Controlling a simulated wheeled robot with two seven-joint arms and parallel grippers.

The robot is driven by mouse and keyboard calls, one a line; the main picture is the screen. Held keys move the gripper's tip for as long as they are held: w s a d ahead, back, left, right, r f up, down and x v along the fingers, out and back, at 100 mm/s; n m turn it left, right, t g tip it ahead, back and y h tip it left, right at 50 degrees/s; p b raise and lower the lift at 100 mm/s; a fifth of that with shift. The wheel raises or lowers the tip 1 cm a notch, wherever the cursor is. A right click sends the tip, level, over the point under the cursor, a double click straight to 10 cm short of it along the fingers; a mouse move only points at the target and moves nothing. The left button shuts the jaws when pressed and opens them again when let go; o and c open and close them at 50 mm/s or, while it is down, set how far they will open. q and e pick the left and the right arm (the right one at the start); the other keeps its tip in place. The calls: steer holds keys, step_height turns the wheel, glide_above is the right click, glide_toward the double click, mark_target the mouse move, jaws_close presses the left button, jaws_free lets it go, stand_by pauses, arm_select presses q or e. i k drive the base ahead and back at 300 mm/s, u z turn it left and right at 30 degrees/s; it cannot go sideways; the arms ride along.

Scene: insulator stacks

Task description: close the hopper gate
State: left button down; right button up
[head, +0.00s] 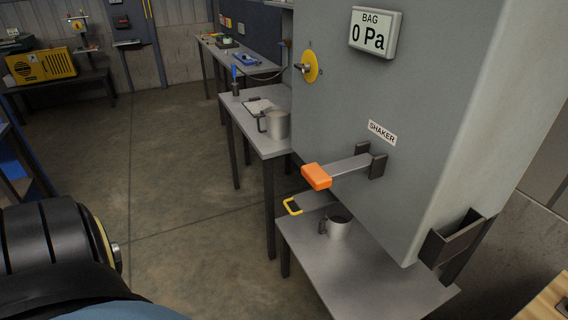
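A large grey cabinet (350,95) fills the right side. A flat grey plate with a yellow loop handle (292,206) sticks out to the left from under the cabinet; this looks like the hopper gate. How far it sits in is hidden by the cabinet. A metal cup (339,227) stands on the low table (365,275) below, close to the plate. Part of my arm, a black rounded link, shows at the lower left. Neither of my grippers is in view.
A shaker lever with an orange grip (316,177) juts from the cabinet above the yellow handle. A yellow dial (310,67) and a "0 Pa" display (375,33) are higher. A larger mug (274,123) stands on the side bench (256,141). The floor at left is clear.

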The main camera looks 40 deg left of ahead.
mark_target(311, 200)
steer(key=u, duration=1.4)
